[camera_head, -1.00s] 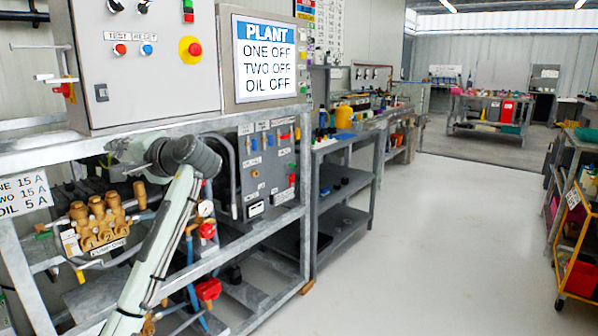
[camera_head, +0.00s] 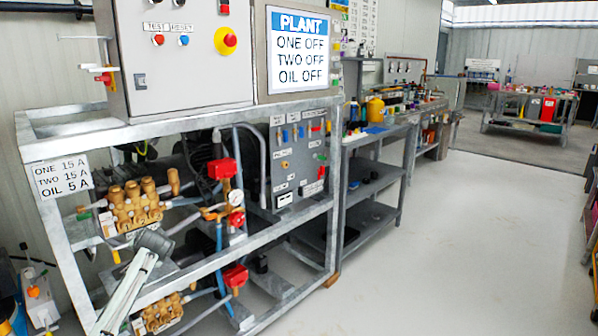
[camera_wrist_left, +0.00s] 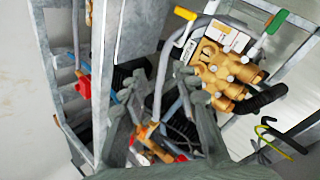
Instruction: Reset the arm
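My left arm (camera_head: 128,292) shows at the lower left of the head view, a pale link with a grey joint (camera_head: 152,242) at its top. It is in front of the steel pump rack (camera_head: 185,128). My left gripper (camera_wrist_left: 162,86) shows in the left wrist view with its two dark fingers apart and nothing seen between them. Beyond the fingers are hoses and the brass pump (camera_wrist_left: 228,72); I cannot tell whether anything touches. The same brass pump (camera_head: 135,207) shows in the head view. My right arm and gripper are not in view.
A control cabinet (camera_head: 185,70) and a PLANT screen (camera_head: 297,48) stand on the rack. Red valve handles (camera_head: 222,169) and a gauge (camera_head: 236,198) sit inside it. Grey shelving (camera_head: 372,180) stands to its right. The pale floor (camera_head: 470,240) at right is clear.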

